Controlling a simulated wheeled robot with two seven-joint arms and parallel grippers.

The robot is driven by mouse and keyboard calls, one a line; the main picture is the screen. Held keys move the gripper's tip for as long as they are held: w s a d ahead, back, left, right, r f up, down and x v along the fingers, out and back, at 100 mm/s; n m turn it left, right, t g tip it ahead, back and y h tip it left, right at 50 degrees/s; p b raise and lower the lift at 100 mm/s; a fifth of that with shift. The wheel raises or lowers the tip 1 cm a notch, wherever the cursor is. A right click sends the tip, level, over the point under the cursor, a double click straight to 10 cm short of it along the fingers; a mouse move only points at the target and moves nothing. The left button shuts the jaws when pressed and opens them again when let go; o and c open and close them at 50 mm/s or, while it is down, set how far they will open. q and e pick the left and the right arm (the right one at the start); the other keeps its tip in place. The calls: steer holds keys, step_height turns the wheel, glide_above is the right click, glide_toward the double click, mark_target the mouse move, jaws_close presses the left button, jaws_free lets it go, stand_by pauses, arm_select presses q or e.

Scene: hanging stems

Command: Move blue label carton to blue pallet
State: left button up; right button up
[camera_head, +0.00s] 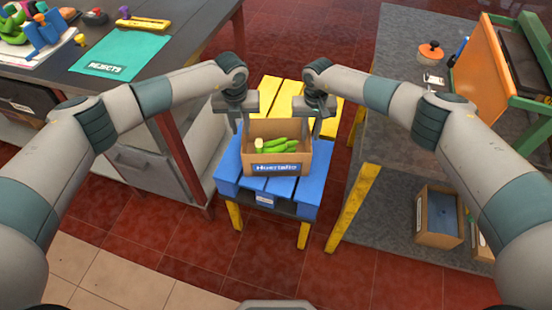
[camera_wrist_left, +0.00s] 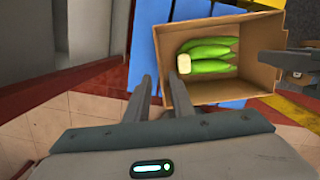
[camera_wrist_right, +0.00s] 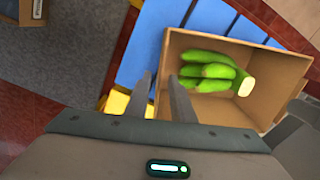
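The blue label carton (camera_head: 277,163) is an open cardboard box with green, banana-like produce (camera_head: 277,146) inside and a blue label on its front. It appears upright on the blue slats of the blue pallet (camera_head: 228,170), near the yellow slats. My left gripper (camera_head: 240,122) is at the carton's left wall and my right gripper (camera_head: 316,122) at its right wall. In the left wrist view, the fingers (camera_wrist_left: 161,88) are apart on either side of the wall. In the right wrist view, the fingers (camera_wrist_right: 161,88) also straddle a wall with a gap between them.
Yellow slats (camera_head: 280,92) lie behind the blue ones. A dark bench with a teal rejects mat (camera_head: 120,53) stands left. A grey table (camera_head: 405,120) stands right with an orange panel (camera_head: 475,65), and another carton (camera_head: 438,218) sits on its lower shelf. Red tiled floor shows in front.

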step_height(320, 180, up, 7)
steer(key=shift+f, duration=0.15)
arm_select(q)
steer(key=shift+s+f, duration=0.1)
arm_select(e)
steer(key=shift+s+f, duration=0.1)
stand_by(0.6)
